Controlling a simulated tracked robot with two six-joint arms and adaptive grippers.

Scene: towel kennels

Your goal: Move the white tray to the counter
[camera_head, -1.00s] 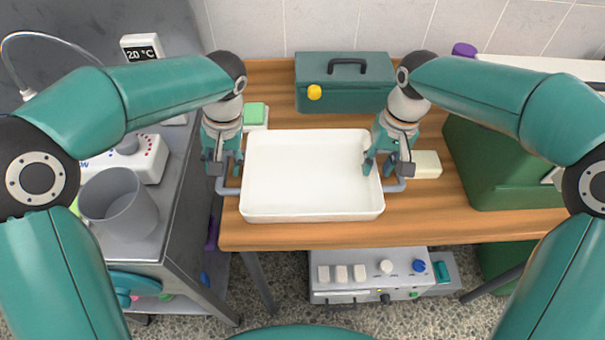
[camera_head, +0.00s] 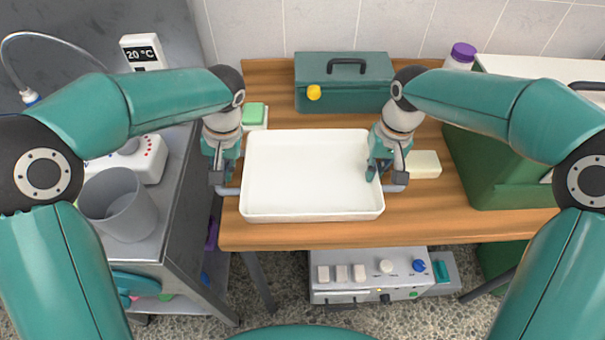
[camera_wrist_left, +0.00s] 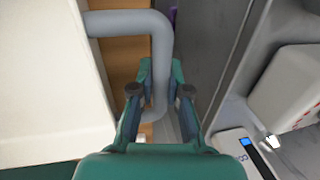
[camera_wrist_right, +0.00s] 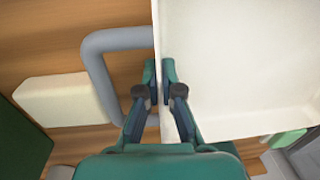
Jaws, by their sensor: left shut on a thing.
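The white tray (camera_head: 312,178) lies empty on the wooden tabletop (camera_head: 480,224), with a grey bar handle at each short side. My left gripper (camera_head: 225,183) is at the tray's left side. In the left wrist view its fingers (camera_wrist_left: 161,75) are shut on the left grey handle (camera_wrist_left: 130,22). My right gripper (camera_head: 380,172) is at the tray's right rim. In the right wrist view its fingertips (camera_wrist_right: 160,78) are close together at the tray's edge, beside the right handle (camera_wrist_right: 97,75). I cannot tell whether they grip the rim.
A teal toolbox (camera_head: 345,84) stands behind the tray. A green-topped box (camera_head: 255,114) and a cream block (camera_head: 426,164) flank it. A dark green bin (camera_head: 485,175) is at the right. The grey metal surface at the left holds a grey cup (camera_head: 118,203) and a white device (camera_head: 142,160).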

